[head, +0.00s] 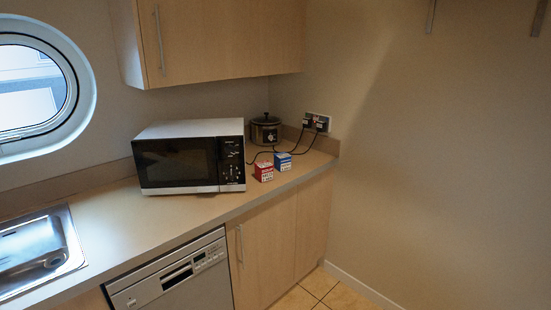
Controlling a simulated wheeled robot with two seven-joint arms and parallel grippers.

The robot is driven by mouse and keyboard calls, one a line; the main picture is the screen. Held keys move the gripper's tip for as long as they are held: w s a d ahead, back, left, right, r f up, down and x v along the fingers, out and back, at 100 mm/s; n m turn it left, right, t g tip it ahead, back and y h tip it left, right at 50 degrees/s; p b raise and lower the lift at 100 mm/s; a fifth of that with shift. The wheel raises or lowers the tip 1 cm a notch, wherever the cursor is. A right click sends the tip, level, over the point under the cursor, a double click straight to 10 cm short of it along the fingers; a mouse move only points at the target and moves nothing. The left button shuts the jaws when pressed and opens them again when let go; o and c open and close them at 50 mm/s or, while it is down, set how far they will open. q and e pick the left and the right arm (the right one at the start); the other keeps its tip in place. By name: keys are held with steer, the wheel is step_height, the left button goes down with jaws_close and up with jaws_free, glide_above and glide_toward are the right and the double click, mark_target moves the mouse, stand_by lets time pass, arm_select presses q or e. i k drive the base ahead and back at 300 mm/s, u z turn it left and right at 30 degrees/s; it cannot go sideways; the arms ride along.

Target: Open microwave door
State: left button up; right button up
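The microwave (190,131) stands on the worktop in the head view, left of the middle. It has a pale silver case and a dark front. Its door (176,162) is shut, with a dark window. The control panel (231,160) with dials or buttons is at the right end of the front. I cannot make out a separate door handle. Neither of my grippers shows in the head view.
A red box (264,172) and a blue box (283,161) sit right of the microwave, before a dark cooker (265,131). A sink (40,250) lies at left. Worktop (130,225) before the microwave is clear. A cupboard (215,40) hangs above.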

mark_target(176, 165)
steer(key=i, duration=1.05)
steer(key=z, duration=1.5)
steer(key=i, duration=0.7)
steer(key=u, duration=2.6)
steer(key=k, duration=0.55)
steer(key=z, duration=0.65)
